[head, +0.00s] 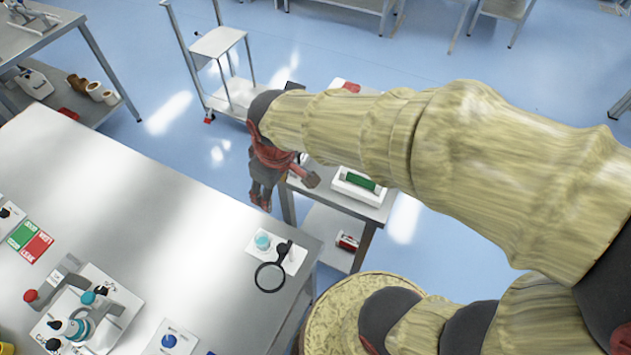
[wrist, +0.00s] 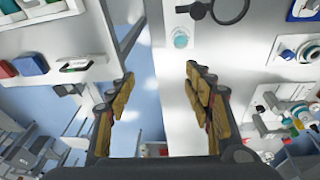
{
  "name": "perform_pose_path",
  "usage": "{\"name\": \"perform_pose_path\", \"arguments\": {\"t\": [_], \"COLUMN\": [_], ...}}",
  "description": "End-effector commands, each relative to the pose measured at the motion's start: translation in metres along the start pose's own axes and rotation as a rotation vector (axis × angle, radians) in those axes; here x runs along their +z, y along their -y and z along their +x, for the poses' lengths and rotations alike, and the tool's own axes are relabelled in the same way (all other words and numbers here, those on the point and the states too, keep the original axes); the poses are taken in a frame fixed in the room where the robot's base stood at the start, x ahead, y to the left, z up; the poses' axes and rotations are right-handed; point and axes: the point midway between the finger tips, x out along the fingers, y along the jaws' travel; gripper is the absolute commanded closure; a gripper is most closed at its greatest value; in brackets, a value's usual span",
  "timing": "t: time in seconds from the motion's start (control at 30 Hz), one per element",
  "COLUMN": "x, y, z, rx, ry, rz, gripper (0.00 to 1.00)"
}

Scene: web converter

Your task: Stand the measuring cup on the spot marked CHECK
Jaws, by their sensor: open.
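My gripper (head: 285,180) hangs off the right edge of the white table, between it and a small grey cart; the wrist view shows its two fingers (wrist: 160,95) wide apart with nothing between them. A small round teal-and-white thing (head: 263,242), possibly the measuring cup, stands on a white card (head: 293,262) near the table's right corner. It also shows in the wrist view (wrist: 181,40), beyond the fingertips. I cannot make out its handle or any marking clearly. The word CHECK is not readable in either view.
A grey fixture with bottles (head: 75,325), green and red cards (head: 30,240) and a blue-dot card (head: 170,340) are on the table. A green block on a white tray (head: 345,188) sits on the cart. The table's middle is clear.

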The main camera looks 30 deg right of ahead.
Motion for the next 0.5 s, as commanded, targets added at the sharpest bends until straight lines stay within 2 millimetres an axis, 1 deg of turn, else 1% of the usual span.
{"name": "perform_pose_path", "arguments": {"t": [0.03, 0.1, 0.2, 0.33, 0.4, 0.5], "x": [0.010, 0.027, 0.050, 0.074, 0.083, 0.089], "y": [-0.007, -0.011, -0.015, -0.015, -0.014, -0.013], "z": [-0.025, -0.053, -0.084, -0.109, -0.116, -0.121], "rx": [0.022, 0.046, 0.072, 0.094, 0.100, 0.105], "ry": [-0.043, -0.090, -0.152, -0.212, -0.231, -0.247], "rz": [0.073, 0.176, 0.308, 0.434, 0.476, 0.509], "gripper": [0.48, 0.48, 0.48, 0.48, 0.48, 0.48]}}
